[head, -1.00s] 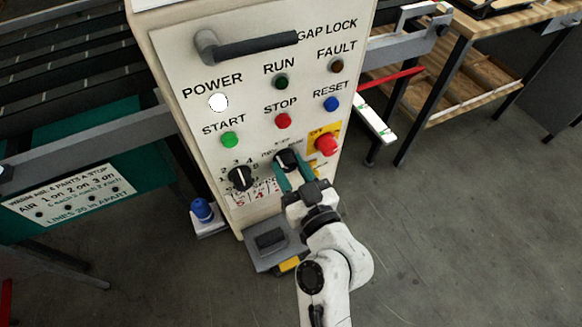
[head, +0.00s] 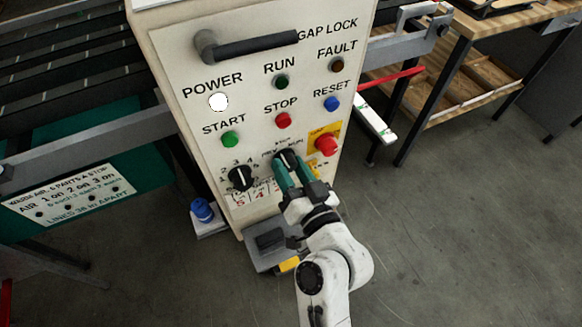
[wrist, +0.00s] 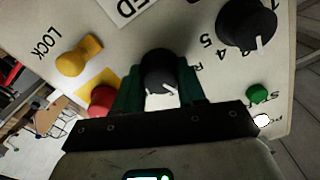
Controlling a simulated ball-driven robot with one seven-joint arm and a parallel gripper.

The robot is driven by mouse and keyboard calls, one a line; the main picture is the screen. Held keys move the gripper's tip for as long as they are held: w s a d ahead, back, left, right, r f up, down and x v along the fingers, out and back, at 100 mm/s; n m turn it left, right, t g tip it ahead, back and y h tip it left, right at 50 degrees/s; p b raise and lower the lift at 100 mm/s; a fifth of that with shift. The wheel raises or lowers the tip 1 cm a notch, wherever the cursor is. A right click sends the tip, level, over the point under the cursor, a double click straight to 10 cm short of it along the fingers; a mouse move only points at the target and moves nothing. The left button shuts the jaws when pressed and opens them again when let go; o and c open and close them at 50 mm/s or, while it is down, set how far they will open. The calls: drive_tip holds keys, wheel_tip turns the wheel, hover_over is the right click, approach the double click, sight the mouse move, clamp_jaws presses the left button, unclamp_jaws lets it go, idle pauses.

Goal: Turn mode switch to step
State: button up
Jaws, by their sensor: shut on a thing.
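The mode switch (head: 287,158) is a black rotary knob with a white pointer line, low on the cream control panel, with small lettering above it. My gripper (head: 288,180) has its green fingers shut on this knob from the front. In the wrist view the knob (wrist: 160,72) sits between the two green fingers (wrist: 160,90), its white pointer line partly showing at its lower edge. The fingers cover part of the lettering around it, and I cannot read which position the pointer marks.
A second black knob (head: 240,178) with numbers is left of the switch. A red emergency button (head: 327,144) on a yellow plate is close on the right. A yellow lock knob (wrist: 80,55) is nearby. Start (head: 229,139), stop (head: 283,120) and reset (head: 331,103) buttons are above.

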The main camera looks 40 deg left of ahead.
drive_tip(key=shift+m+p, duration=0.35)
drive_tip(key=shift+m, duration=1.85)
drive_tip(key=o, duration=1.1)
drive_tip(key=shift+c, duration=0.2)
drive_tip(key=b+v, duration=0.3)
drive_tip(key=v, duration=0.7)
drive_tip(key=shift+s+d, duration=0.2)
drive_tip(key=shift+d, duration=0.15)
